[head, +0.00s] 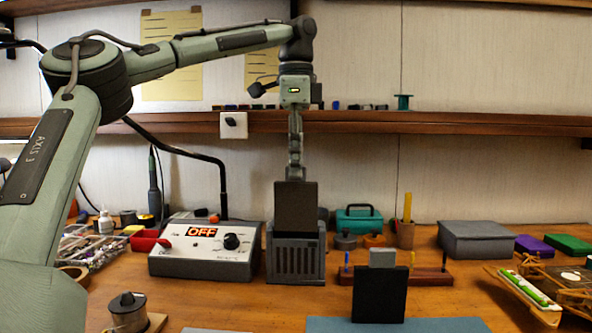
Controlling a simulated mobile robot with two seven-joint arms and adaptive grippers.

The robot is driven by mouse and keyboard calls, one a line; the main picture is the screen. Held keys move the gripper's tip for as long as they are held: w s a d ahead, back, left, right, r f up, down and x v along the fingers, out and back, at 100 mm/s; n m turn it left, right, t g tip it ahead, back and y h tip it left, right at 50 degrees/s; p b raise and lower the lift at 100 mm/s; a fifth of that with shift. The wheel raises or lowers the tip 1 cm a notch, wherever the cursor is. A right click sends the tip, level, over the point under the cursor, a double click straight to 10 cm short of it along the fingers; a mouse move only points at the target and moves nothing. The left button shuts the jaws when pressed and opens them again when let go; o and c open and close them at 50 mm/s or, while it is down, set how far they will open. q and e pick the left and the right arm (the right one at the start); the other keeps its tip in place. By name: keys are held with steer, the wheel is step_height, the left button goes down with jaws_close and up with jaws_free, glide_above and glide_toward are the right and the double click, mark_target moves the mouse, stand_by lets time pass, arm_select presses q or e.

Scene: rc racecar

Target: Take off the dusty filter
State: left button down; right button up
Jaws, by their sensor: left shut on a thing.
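My left gripper (295,171) points straight down and is shut on the top of a dark square filter (296,207). The filter is upright above a grey vented box (295,262) in the middle of the bench. Its lower edge overlaps the box's top in the head view; I cannot tell whether it is still partly inside. A second dark square panel (380,297) with a grey tab on top stands upright at the front, by a blue mat (440,325). Dust cannot be made out on either. My right gripper is not in view.
A control unit reading OFF (205,247) stands close left of the vented box. A wooden rack (430,276) is to the right, with a teal toolbox (358,220) behind. A shelf (450,123) runs behind my left gripper.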

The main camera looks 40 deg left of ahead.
arm_select(q)
steer(key=shift+r, duration=1.6)
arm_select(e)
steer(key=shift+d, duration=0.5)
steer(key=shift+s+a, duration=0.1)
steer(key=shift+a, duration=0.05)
